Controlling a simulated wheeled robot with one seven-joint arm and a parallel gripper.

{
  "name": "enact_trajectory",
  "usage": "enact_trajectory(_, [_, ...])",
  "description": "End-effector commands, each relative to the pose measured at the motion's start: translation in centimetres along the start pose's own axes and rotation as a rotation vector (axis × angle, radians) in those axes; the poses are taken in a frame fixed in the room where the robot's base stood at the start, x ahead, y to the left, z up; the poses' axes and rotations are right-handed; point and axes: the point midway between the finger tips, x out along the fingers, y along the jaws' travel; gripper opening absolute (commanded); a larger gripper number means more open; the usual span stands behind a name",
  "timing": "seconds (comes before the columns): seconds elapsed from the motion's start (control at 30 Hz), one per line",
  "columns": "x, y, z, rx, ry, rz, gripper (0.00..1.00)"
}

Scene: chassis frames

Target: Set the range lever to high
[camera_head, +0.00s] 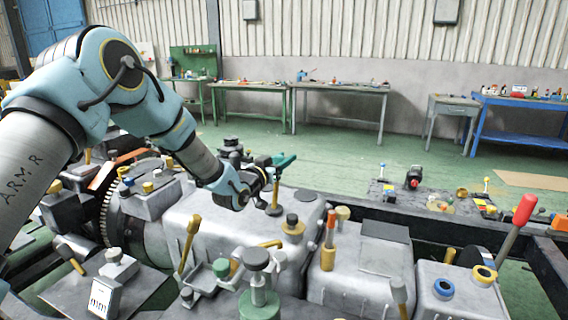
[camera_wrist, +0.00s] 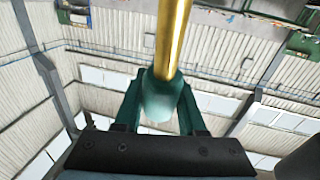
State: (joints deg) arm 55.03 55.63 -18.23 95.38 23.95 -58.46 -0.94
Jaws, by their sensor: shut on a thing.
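My gripper (camera_head: 279,163) is at the end of my arm, above the back part of the grey machine housing (camera_head: 190,215). In the wrist view my gripper (camera_wrist: 158,98) has its two green fingers closed on the green knob (camera_wrist: 157,104) of a lever with a brass-yellow rod (camera_wrist: 172,40). In the head view the yellow rod (camera_head: 275,194) stands nearly upright below the fingers, on a dark base. The knob is hard to tell from the fingers there. No label that names this lever or marks its positions is readable.
Other levers stand nearby: a yellow one (camera_head: 188,244), an orange-tipped one (camera_head: 330,231) and a red-handled one (camera_head: 518,220). A dark-topped post (camera_head: 292,226) stands just in front right of my gripper. Workbenches (camera_head: 340,90) line the far wall, with open green floor before them.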

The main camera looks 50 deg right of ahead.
Motion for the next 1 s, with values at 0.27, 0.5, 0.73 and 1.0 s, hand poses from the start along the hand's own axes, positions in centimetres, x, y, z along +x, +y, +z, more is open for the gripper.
enact_trajectory(0.27, [-1.2, 0.2, 0.3, 0.024, 0.123, 0.007, 0.0])
enact_trajectory(0.5, [-3.0, 0.6, -0.3, 0.049, 0.256, 0.016, 0.0])
enact_trajectory(0.73, [-4.6, 0.9, -0.8, 0.071, 0.364, 0.021, 0.0])
enact_trajectory(1.0, [-5.8, 1.2, -1.2, 0.084, 0.443, 0.027, 0.0])
